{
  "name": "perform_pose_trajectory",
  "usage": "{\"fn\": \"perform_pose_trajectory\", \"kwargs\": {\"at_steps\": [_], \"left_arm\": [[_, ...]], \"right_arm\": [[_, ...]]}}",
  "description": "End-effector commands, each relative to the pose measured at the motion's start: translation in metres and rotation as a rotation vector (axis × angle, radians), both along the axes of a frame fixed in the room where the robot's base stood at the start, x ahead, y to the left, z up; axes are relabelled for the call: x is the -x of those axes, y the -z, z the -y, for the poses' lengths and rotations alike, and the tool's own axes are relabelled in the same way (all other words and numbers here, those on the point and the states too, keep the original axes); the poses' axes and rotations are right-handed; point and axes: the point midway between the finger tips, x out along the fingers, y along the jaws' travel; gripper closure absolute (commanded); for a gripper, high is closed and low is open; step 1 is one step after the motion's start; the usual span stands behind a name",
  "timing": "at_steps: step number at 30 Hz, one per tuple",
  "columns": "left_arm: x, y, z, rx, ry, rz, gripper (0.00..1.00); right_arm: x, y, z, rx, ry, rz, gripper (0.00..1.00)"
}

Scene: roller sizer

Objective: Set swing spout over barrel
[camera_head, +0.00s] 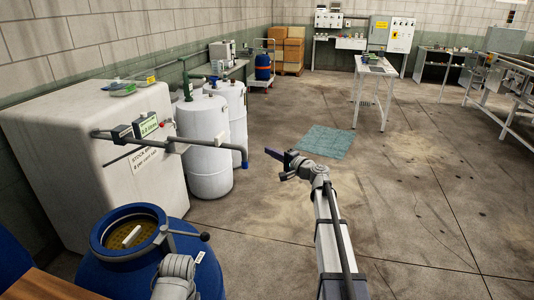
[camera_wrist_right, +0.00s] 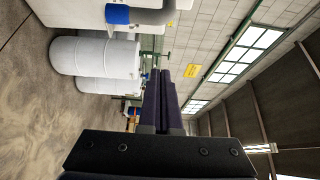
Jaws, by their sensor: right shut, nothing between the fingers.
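The swing spout (camera_head: 205,146) is a grey horizontal pipe with a blue downturned end. It reaches right from the white tank, and its end hangs over the floor in front of a white drum, to the right of the barrel. The blue barrel (camera_head: 98,275) stands at the lower left with its round mouth open; a pale piece lies on the yellowish surface inside. My right gripper (camera_head: 273,154) is shut and empty, just right of the spout's blue end and apart from it. The spout's blue end (camera_wrist_right: 118,14) also shows at the top of the right wrist view. My left gripper is out of view.
The white tank (camera_head: 75,170) with a green readout stands behind the barrel. White drums (camera_head: 204,150) stand beside it. A teal mat (camera_head: 325,141) lies on the floor. A small table (camera_head: 376,66) is farther back.

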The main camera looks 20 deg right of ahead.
Motion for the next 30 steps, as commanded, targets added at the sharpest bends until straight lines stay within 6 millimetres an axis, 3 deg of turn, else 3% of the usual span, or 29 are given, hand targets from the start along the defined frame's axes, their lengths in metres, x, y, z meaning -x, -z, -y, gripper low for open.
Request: {"fn": "perform_pose_trajectory", "kwargs": {"at_steps": [3, 11, 18, 30], "left_arm": [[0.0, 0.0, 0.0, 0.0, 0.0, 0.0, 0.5], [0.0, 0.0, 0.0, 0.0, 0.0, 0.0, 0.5], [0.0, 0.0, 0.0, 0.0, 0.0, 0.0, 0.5], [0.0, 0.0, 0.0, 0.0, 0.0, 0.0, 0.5]], "right_arm": [[-0.026, 0.0, -0.011, 0.0, -0.003, 0.0, 1.0], [-0.073, 0.0, -0.033, 0.0, -0.003, 0.0, 1.0], [-0.046, 0.0, -0.056, 0.0, -0.001, 0.0, 1.0], [-0.041, 0.0, -0.062, 0.0, -0.001, 0.0, 1.0]]}}
